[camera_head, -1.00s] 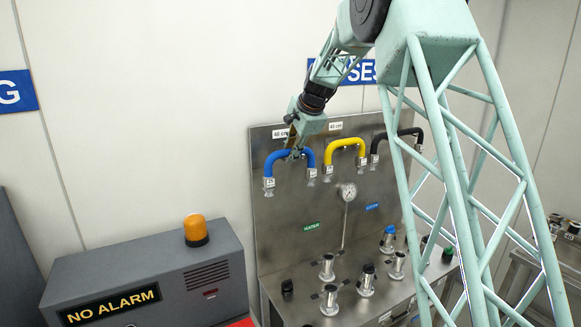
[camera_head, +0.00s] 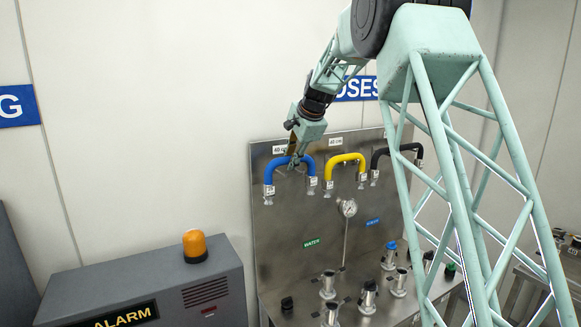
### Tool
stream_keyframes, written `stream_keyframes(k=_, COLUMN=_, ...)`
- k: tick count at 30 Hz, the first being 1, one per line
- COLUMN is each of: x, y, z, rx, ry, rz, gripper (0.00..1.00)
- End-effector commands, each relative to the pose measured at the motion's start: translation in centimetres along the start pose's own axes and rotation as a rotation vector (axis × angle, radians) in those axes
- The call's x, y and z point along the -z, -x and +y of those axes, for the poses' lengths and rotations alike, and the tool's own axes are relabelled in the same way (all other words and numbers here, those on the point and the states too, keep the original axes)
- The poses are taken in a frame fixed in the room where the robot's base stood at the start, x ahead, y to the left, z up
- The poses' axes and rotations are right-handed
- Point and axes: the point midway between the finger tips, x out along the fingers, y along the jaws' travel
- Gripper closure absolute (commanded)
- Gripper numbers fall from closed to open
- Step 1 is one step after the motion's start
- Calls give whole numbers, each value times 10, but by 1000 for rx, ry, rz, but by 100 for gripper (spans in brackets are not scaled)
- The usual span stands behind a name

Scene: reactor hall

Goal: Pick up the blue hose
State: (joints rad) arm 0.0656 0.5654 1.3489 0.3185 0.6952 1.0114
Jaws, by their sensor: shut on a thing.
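The blue hose (camera_head: 273,168) is a short arch with a metal fitting at each end, high on the left of the metal panel (camera_head: 280,225). My gripper (camera_head: 294,162) comes down from above and is shut on the top of the blue hose's arch. The hose's ends hang downward in front of the panel. I cannot tell whether they touch it. The fingertips are small and partly merge with the hose in this view.
A yellow hose (camera_head: 345,159) and a black hose (camera_head: 380,153) hang to the right on the panel. Below are a gauge (camera_head: 348,208) and several metal couplings (camera_head: 368,292) on a ledge. A grey box (camera_head: 150,285) with an orange lamp (camera_head: 195,246) stands left.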

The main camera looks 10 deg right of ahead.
Motion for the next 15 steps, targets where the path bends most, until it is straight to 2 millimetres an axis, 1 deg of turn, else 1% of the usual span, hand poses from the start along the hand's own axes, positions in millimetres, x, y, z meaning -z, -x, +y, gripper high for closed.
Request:
stream_keyframes(k=2, x=0, y=5, z=-2, rx=1, ry=1, rz=0, gripper=96)
stream_keyframes(k=7, x=-4, y=10, z=4, rx=1, ry=0, rz=0, gripper=96)
stream_keyframes(k=11, x=-8, y=14, z=10, rx=2, ry=0, rz=0, gripper=96)
stream_keyframes(k=15, x=-15, y=23, z=20, rx=2, ry=0, rz=0, gripper=96)
